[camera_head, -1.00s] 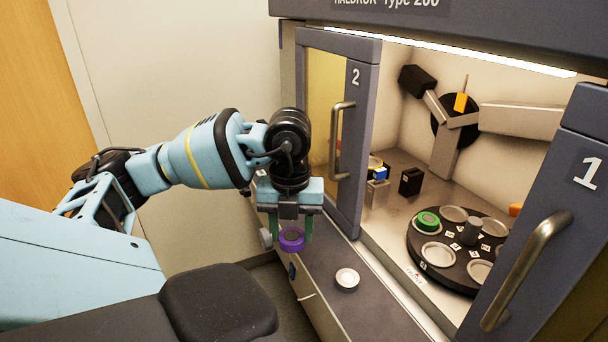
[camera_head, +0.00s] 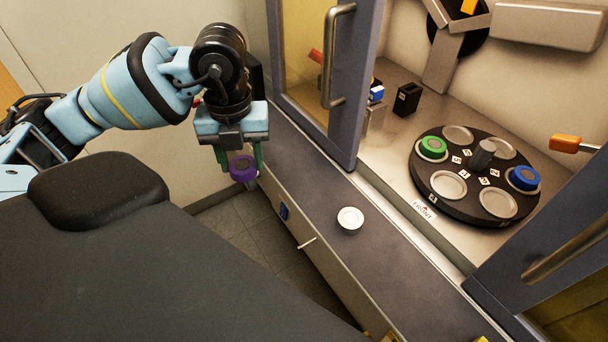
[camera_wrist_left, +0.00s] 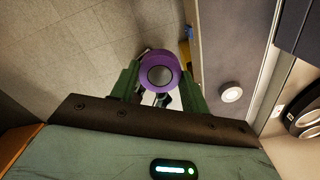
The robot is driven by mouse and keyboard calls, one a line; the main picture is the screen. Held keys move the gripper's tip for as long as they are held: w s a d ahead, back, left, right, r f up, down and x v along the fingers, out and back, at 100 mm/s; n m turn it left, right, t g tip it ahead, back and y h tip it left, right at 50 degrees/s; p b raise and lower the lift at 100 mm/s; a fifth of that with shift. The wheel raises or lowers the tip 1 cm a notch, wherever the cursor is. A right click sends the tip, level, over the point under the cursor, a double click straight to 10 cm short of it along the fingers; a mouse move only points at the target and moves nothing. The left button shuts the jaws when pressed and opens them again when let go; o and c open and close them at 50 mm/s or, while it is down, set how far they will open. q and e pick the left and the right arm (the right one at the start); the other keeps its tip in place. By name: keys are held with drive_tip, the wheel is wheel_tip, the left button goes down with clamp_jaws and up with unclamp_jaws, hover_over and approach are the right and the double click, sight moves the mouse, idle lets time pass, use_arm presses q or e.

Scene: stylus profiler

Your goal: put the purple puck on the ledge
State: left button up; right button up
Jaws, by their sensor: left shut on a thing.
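The purple puck (camera_head: 243,169) is held between the green fingers of my left gripper (camera_head: 240,163), which is shut on it. In the wrist view the purple puck (camera_wrist_left: 159,74) has a grey centre and sits between both fingers. The ledge (camera_head: 335,222) is the dark grey strip in front of the machine. In the head view the gripper and puck are at the ledge's left front edge; the wrist view shows floor beneath the puck, with the ledge (camera_wrist_left: 232,50) to the right. My right gripper is not in view.
A small white disc (camera_head: 350,219) lies on the ledge. Behind it, a black carousel (camera_head: 437,195) carries a green puck (camera_head: 433,148) and a blue puck (camera_head: 524,178). Door 2 (camera_head: 350,85) and its handle stand beside the gripper. Much of the ledge around the disc is bare.

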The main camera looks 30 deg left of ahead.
use_arm(q)
drive_tip(key=d+f+m+b, duration=0.1)
drive_tip(key=d+f+m, duration=0.1)
drive_tip(key=d, duration=0.6)
drive_tip(key=d+f+m+b, duration=0.1)
drive_tip(key=d+f+m, duration=0.15)
drive_tip(key=d, duration=0.45)
hover_over(294, 179)
drive_tip(key=shift+f, duration=0.45)
wheel_tip(294, 179, down, 3)
drive_tip(key=shift+f, duration=0.3)
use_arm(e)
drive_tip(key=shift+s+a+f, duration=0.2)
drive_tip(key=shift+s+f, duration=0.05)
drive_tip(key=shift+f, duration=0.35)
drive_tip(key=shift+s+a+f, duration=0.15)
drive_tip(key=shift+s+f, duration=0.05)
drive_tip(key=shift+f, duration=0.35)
use_arm(q)
drive_tip(key=shift+f, duration=0.15)
drive_tip(key=o, duration=1.4)
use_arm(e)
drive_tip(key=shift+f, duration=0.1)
